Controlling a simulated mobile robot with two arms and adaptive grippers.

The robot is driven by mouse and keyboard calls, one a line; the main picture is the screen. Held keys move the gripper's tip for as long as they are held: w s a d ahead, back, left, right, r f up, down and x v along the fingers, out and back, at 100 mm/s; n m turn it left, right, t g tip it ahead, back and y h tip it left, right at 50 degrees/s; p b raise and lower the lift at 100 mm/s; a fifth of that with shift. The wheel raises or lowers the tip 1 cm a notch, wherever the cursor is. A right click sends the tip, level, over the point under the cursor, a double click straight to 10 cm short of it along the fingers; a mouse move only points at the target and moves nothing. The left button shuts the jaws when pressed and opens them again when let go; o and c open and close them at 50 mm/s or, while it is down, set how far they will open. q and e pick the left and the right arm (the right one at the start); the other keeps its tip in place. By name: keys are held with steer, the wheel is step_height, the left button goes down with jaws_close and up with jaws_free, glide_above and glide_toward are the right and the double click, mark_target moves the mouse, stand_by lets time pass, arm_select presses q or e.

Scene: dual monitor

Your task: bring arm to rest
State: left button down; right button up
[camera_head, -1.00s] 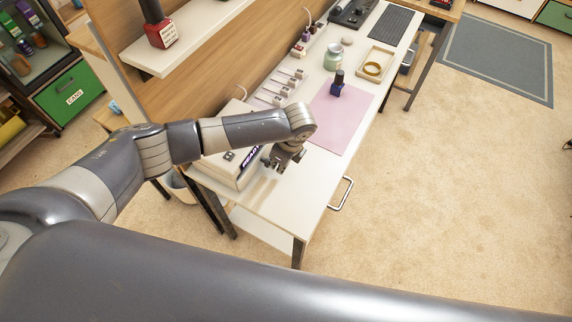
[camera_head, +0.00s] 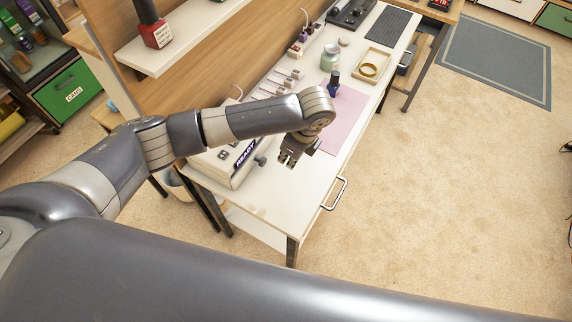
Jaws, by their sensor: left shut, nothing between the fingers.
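My left arm reaches in from the left, over the near end of the long white table (camera_head: 262,213). My left gripper (camera_head: 286,163) points down above the table, just right of a white box with a purple "READY" display (camera_head: 244,154). Its fingers are shut and hold nothing. My right gripper is out of view.
A pink mat (camera_head: 344,118) lies beyond the gripper with a blue bottle (camera_head: 333,84) on it. A jar (camera_head: 331,57) and a tray with a yellow ring (camera_head: 369,69) stand farther back. A metal handle (camera_head: 335,193) sticks out at the table's right side.

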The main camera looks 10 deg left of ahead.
arm_select(q)
steer(key=s+d+n+h, duration=0.55)
steer(key=s+d, duration=0.35)
steer(key=s, duration=0.2)
steer(key=s+a+n+t+y, duration=0.1)
steer(key=s+a+n, duration=0.55)
steer(key=a, duration=0.35)
steer(key=s+a+n+t+y, duration=0.2)
steer(key=s+a+n, duration=0.3)
steer(key=a+n, duration=0.4)
step_height(320, 180, down, 26)
steer(key=s+m+g, duration=0.1)
steer(key=m+g, duration=0.1)
steer(key=s+a+f, duration=0.1)
steer(key=s+f, duration=0.7)
steer(key=s+a+f, duration=0.2)
steer(key=s+f, duration=0.6)
steer(key=s, duration=0.1)
steer(key=shift+s+a+f+g, duration=0.2)
steer(key=shift+a+f+g, duration=0.05)
steer(key=shift+f+g, duration=0.15)
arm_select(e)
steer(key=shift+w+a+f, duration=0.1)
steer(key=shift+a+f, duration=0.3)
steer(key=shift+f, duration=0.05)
